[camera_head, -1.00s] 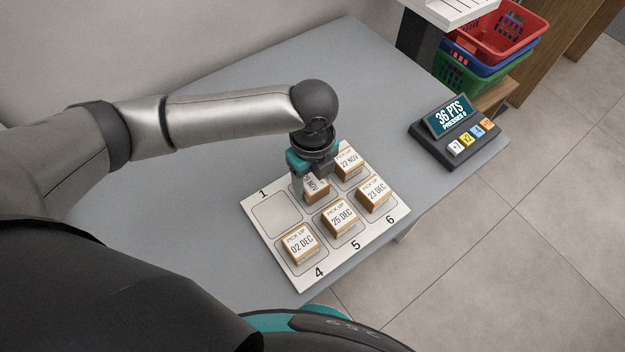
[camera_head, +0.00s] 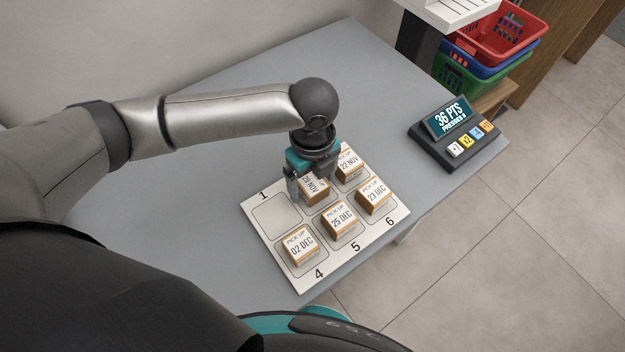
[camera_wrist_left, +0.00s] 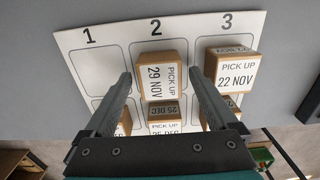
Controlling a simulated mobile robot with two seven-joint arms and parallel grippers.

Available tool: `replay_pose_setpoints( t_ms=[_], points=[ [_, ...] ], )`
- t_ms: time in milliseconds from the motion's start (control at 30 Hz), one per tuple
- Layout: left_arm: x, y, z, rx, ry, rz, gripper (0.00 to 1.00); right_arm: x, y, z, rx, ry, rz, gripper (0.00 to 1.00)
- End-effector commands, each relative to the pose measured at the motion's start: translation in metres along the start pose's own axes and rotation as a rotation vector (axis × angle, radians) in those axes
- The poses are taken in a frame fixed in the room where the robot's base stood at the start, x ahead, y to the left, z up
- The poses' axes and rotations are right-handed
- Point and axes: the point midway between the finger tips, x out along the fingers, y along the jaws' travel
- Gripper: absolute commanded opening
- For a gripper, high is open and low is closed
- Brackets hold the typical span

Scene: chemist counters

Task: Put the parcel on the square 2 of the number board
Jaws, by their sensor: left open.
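The number board (camera_head: 263,237) is a white board with numbered squares on the grey table. The parcel labelled 29 NOV (camera_head: 315,190) is a small brown box with a white label, on square 2; its label reads sideways in the left wrist view (camera_wrist_left: 161,82). My left gripper (camera_head: 308,190) is just above this parcel. Its two dark fingers (camera_wrist_left: 161,78) are open, one on each side of the parcel, with visible gaps. The fingers and gripper body hide part of the parcel in the head view. My right gripper is not in view.
Square 1 (camera_head: 276,216) is empty. Parcels 22 NOV (camera_head: 349,165), 02 DEC (camera_head: 300,246), 25 DEC (camera_head: 339,219) and 23 DEC (camera_head: 373,195) stand on the other squares. A button console (camera_head: 456,135) and stacked baskets (camera_head: 500,45) are at the right. The table's left side is clear.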

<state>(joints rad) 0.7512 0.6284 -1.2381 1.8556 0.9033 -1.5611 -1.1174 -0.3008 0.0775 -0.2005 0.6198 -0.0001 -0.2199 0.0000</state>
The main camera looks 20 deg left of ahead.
Motion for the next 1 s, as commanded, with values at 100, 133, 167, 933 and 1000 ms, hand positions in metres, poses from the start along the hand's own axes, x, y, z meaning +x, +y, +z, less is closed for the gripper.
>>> replay_pose_setpoints(
  t_ms=[100, 133, 167, 933, 1000],
  points=[
    [-0.025, -0.001, 0.001, 0.001, -0.003, -0.005, 0.92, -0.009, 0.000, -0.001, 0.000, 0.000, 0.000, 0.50],
    [-0.032, -0.001, 0.001, 0.001, -0.002, -0.004, 0.92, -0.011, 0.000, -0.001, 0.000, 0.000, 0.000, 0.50],
    [-0.039, -0.001, 0.001, 0.001, -0.002, -0.005, 0.92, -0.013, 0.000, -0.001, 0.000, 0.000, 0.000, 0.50],
    [-0.114, 0.000, 0.000, -0.001, -0.001, 0.000, 0.92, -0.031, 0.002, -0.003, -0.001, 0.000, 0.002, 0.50],
    [-0.114, 0.000, 0.000, -0.001, -0.001, 0.000, 0.92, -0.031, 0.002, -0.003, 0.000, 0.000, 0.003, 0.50]
  ],
)
